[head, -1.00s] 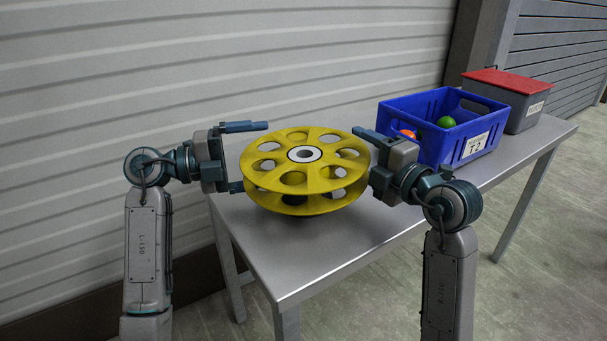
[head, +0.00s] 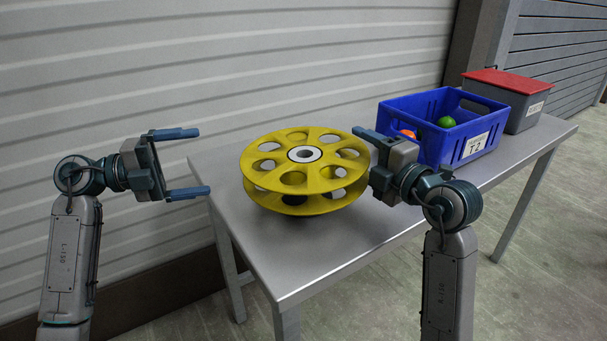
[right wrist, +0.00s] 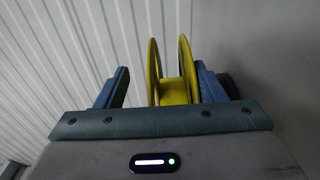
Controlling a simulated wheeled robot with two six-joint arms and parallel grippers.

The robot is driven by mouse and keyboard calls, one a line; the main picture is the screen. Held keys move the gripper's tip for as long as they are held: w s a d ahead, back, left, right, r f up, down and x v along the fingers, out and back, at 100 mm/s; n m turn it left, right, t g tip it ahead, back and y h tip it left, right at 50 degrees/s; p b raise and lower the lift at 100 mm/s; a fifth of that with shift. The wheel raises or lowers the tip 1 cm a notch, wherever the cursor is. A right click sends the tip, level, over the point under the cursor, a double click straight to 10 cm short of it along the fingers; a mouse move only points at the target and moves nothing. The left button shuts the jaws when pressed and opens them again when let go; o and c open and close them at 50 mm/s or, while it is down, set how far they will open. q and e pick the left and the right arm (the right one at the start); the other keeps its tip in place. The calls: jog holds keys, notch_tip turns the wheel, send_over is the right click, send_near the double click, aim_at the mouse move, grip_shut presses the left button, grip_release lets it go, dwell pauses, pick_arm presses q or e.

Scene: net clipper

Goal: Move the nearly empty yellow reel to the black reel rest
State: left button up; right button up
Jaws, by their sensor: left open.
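The yellow reel (head: 305,172) lies flat over the near end of the steel table in the head view, its two spoked flanges one above the other around a pale hub. What supports it is hidden beneath it, and I cannot make out a black reel rest. My left gripper (head: 203,162) is open and empty, left of the reel and clear of it. My right gripper (head: 362,158) is at the reel's right edge. In the right wrist view its fingers (right wrist: 163,82) are apart, with the reel's flanges (right wrist: 154,70) between them; the right finger is close to one flange.
A blue crate (head: 458,148) with a green ball (head: 446,122) and an orange ball (head: 407,134) stands behind my right gripper. A grey box with a red lid (head: 510,82) is beyond it. The table front (head: 300,260) is bare. A ribbed wall is behind.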

jog(key=o, duration=0.8)
jog(key=shift+v, duration=6)
